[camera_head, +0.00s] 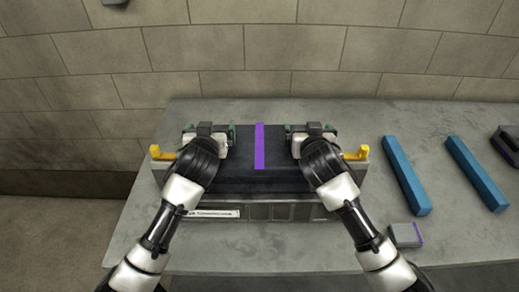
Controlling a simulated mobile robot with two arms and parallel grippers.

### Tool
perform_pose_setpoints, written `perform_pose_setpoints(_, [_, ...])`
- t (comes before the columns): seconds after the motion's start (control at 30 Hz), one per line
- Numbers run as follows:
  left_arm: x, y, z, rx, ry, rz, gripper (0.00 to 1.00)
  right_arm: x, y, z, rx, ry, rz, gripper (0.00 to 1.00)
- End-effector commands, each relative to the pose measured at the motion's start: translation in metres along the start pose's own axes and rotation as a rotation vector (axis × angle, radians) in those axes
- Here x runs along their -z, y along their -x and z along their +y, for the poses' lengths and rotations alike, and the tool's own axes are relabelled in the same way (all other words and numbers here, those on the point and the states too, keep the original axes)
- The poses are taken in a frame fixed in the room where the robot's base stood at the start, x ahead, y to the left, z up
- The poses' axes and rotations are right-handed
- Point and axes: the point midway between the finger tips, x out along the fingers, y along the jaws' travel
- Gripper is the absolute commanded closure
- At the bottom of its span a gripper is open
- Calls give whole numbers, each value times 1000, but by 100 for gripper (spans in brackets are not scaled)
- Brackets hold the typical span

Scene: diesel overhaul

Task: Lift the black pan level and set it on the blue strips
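The black pan (262,179) has a purple stripe across its top and sits level on a grey block (290,212) with a white label. My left gripper (208,135) is over its left end and my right gripper (311,135) over its right end, both beside small green parts. The fingertips are mostly hidden by my wrists, so I cannot see whether they grip anything. Two parallel blue strips, a left one (407,176) and a right one (476,173), lie on the table to the right, slanted and bare.
The grey table (300,259) has free room around the strips. Yellow parts stick up at the block's left (163,153) and right (356,154) ends. A small grey box with a purple edge (405,235) lies near the front. A dark object (508,146) is at the right edge. A brick wall stands behind.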

Motion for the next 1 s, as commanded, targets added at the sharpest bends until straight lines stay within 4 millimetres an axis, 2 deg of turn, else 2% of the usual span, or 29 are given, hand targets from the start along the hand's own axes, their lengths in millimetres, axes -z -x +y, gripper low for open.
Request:
perform_pose_setpoints(0.33, [0,-3,0,0,0,-1,0,0,-3,0,1,0,0,0])
perform_pose_setpoints(0.87, [0,-3,0,0,0,-1,81,0,-3,0,0,0,0,81])
perform_pose_setpoints(1.0, [-1,-3,0,0,0,-1,84,0,-3,0,0,0,-1,84])
